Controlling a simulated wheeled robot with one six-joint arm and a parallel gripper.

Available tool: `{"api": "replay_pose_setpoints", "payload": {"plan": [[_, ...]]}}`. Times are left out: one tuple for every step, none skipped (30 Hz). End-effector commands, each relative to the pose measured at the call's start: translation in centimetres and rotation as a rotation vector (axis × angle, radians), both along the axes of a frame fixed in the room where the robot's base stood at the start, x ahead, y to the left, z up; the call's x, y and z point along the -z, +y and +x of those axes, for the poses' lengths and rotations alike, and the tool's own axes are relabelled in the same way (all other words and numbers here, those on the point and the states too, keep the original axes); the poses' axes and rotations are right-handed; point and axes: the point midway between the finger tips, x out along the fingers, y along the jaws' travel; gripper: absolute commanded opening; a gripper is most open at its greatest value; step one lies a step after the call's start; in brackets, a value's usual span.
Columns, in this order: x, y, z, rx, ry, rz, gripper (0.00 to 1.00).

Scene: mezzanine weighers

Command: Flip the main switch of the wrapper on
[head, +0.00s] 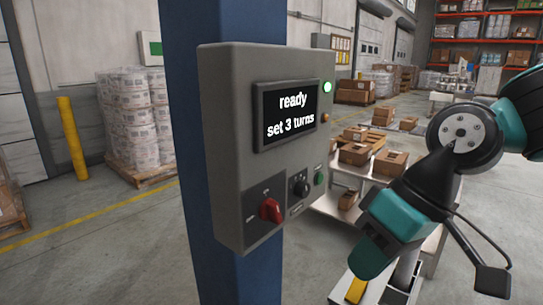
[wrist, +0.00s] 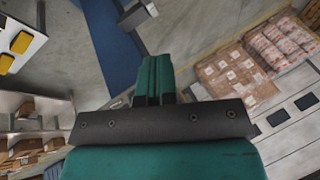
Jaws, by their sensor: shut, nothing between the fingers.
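The wrapper's grey control box (head: 225,150) is mounted on a blue post (head: 183,130) in the head view. Its screen (head: 290,115) reads "ready" and "set 3 turns". The red main switch (head: 270,210) sits on a dark panel at the lower left of the box's front; its small labels are too blurred to read, so I cannot tell its position. A black knob (head: 300,187) and a green button (head: 320,178) are to its right. My gripper (head: 364,264) is right of the box, apart from it and pointing down. In the wrist view its fingers (wrist: 154,80) are together and empty.
A lit green lamp (head: 327,87) and an orange one (head: 325,117) are on the box's right side. A table with cartons (head: 357,154) stands behind my arm. A wrapped pallet load (head: 130,115) and a yellow post (head: 72,138) are at left.

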Motion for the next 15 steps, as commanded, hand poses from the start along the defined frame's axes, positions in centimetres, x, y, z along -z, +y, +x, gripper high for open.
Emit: {"api": "replay_pose_setpoints", "payload": {"plan": [[0.2, -0.5, -2.3, -0.007, -0.007, -0.033, 0.00], [0.4, -0.8, -3.4, -0.008, -0.007, -0.052, 0.00], [0.7, -1.3, -4.7, -0.008, -0.006, -0.074, 0.00], [0.9, -1.6, -5.5, -0.008, -0.007, -0.089, 0.00], [1.1, -1.9, -6.1, -0.008, -0.007, -0.100, 0.00], [1.3, -2.2, -6.8, -0.007, -0.009, -0.113, 0.02], [1.5, -2.5, -7.2, -0.009, -0.008, -0.120, 0.09], [1.6, -2.6, -7.3, -0.010, -0.014, -0.121, 0.16], [1.9, -2.6, -7.3, -0.015, -0.031, -0.114, 0.25], [2.1, -2.4, -7.0, -0.022, -0.051, -0.102, 0.32], [2.4, -2.2, -6.5, -0.032, -0.081, -0.082, 0.39], [2.7, -1.7, -5.5, -0.050, -0.138, -0.045, 0.45], [3.0, -1.3, -4.6, -0.065, -0.191, -0.015, 0.45], [3.2, -1.0, -3.5, -0.080, -0.255, 0.018, 0.45], [3.3, -0.5, -2.0, -0.100, -0.351, 0.061, 0.45]]}}
